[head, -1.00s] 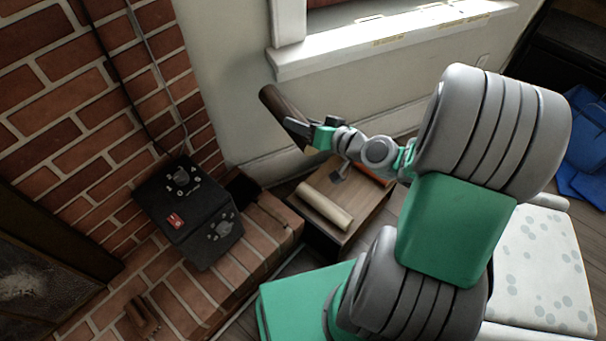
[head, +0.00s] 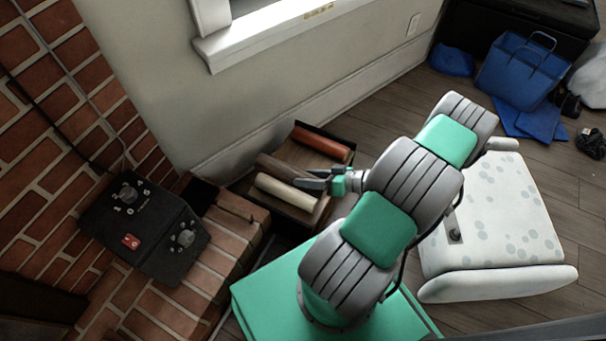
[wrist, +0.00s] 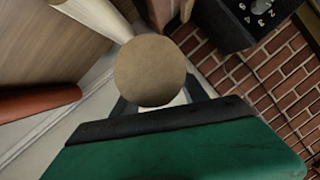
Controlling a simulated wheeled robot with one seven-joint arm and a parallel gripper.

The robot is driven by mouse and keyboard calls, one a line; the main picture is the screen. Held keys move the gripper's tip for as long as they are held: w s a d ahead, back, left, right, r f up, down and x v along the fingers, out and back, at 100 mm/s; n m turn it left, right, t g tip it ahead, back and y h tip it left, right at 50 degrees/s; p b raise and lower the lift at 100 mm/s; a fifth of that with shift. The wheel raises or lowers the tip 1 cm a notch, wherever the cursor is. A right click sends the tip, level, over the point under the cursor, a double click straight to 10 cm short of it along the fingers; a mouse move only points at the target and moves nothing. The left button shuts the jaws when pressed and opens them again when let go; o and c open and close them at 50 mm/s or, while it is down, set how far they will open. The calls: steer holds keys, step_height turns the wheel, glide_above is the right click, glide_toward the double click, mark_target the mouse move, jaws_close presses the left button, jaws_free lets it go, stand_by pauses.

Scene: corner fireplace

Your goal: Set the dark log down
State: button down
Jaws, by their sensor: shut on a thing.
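The dark log (head: 277,166) is a brown cylinder lying in or just over the open wooden box (head: 255,207), between a red-brown log (head: 322,140) and a pale log (head: 286,191). My gripper (head: 318,182) is shut on its right end. In the wrist view the log's round tan end (wrist: 150,70) faces the camera, with the gripper (wrist: 150,112) around it. The red-brown log (wrist: 38,102) and the pale log (wrist: 95,18) also show there, apart from it. The log's underside is hidden, so I cannot tell whether it touches the box floor.
The brick hearth (head: 235,240) with a black control box (head: 145,230) stands left of the wooden box. The wall and window sill (head: 270,38) are behind. A white spotted cushioned seat (head: 495,215) is at the right. A blue bag (head: 515,72) lies far right on the floor.

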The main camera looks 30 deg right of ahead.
steer(key=shift+s+f, duration=0.45)
steer(key=shift+f, duration=0.15)
steer(key=shift+s+f, duration=0.4)
steer(key=shift+f, duration=0.2)
steer(key=w+d+f+b, duration=0.2)
steer(key=w+d+f, duration=0.1)
steer(key=w+d+f+b, duration=0.2)
steer(key=w+f+b, duration=0.1)
steer(key=w, duration=0.1)
steer(key=w+d+f+b, duration=0.3)
steer(key=shift+w+d+f, duration=0.2)
steer(key=shift+d+f, duration=0.15)
step_height(320, 180, down, 3)
steer(key=b, duration=0.3)
steer(key=shift+w+f, duration=0.1)
steer(key=shift+f, duration=0.1)
steer(key=shift+r, duration=0.2)
steer(key=c, duration=0.6)
jaws_free()
steer(key=shift+f, duration=0.2)
